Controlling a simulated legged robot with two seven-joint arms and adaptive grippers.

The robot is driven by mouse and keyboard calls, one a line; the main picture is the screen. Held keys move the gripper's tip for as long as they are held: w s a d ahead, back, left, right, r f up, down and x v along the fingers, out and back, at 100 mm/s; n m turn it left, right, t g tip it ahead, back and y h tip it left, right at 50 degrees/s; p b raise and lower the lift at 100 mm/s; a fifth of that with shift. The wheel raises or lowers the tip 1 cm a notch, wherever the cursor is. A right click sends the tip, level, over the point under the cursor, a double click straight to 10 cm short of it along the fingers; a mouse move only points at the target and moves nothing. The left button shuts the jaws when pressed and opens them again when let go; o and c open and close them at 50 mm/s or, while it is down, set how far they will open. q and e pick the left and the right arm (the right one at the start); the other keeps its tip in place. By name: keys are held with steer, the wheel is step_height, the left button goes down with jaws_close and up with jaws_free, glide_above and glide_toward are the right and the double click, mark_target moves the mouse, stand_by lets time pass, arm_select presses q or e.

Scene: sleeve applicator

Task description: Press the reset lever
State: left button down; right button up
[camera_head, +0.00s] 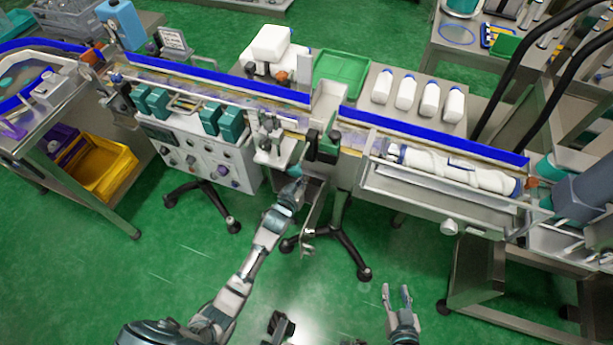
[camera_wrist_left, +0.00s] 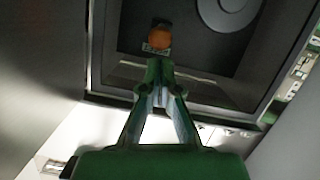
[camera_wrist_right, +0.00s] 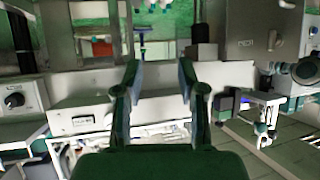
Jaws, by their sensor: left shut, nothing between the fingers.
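In the left wrist view an orange knob (camera_wrist_left: 159,38), which looks like the end of the reset lever, sits in a dark recess with a small label plate below it. My left gripper (camera_wrist_left: 160,80) is shut and empty, its fingertips pointing at the knob from just below; I cannot tell whether they touch it. In the head view my left gripper (camera_head: 294,173) reaches up to the front of the machine at the middle of the line, and I cannot make out the lever there. My right gripper (camera_head: 397,290) is open and empty over the floor, also open in the right wrist view (camera_wrist_right: 160,72).
A conveyor with a blue rail (camera_head: 430,133) runs across the scene. A white control panel (camera_head: 205,165) is left of my left gripper. The green floor (camera_head: 330,300) in front is open.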

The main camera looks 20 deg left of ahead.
arm_select(q)
steer(key=shift+x, duration=0.85)
arm_select(e)
steer(key=shift+w+a+r+t, duration=0.25)
steer(key=shift+w+r+t, duration=0.35)
steer(key=shift+r, duration=0.15)
